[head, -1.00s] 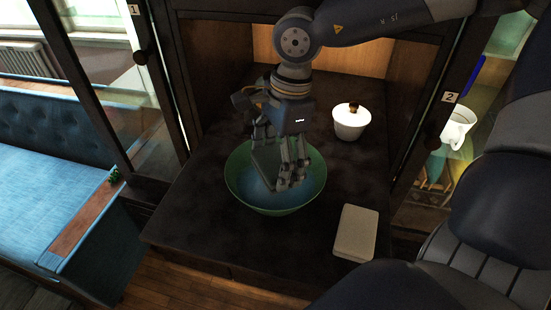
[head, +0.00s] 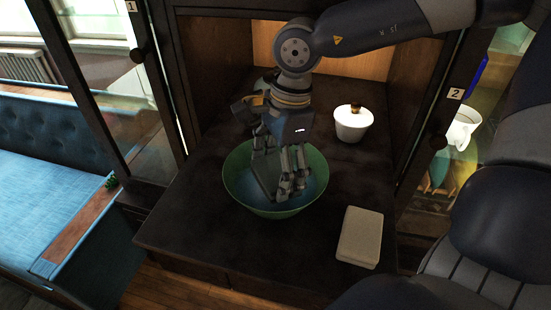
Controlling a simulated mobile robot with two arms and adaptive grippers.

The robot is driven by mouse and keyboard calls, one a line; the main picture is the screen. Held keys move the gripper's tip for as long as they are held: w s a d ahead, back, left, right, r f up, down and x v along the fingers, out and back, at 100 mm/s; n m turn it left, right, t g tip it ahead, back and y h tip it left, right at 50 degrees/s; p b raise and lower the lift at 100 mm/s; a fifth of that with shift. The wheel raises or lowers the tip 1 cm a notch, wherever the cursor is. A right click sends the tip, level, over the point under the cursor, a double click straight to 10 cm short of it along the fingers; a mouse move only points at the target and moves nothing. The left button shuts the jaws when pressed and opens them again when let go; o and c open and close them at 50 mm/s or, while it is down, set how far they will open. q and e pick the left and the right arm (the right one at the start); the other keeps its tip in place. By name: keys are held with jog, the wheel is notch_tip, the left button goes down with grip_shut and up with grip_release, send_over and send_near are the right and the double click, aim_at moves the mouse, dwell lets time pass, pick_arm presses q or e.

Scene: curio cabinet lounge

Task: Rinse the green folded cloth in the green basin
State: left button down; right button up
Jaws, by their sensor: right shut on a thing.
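The green basin (head: 240,196) stands on the dark cabinet shelf in the head view, with bluish water in it. My right gripper (head: 278,188) reaches down into the basin from above, its fingers inside the rim. It is shut on the green folded cloth (head: 264,174), which shows as a dark greenish slab between the fingers, tilted, with its lower part at the water. The fingers hide part of the cloth, and I cannot tell how deep it sits. My left gripper is not in view.
A white lidded pot (head: 353,123) stands behind and right of the basin. A pale folded block (head: 360,237) lies at the front right of the shelf (head: 190,236). Open glass doors stand on both sides. A white mug (head: 461,130) shows behind the right door.

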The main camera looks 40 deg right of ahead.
aim_at(276, 170)
jog(key=shift+f+b, duration=0.75)
jog(key=shift+r+p, duration=2.55)
jog(key=shift+r, duration=1.85)
jog(key=shift+r+p, duration=1.5)
jog(key=shift+r, duration=1.05)
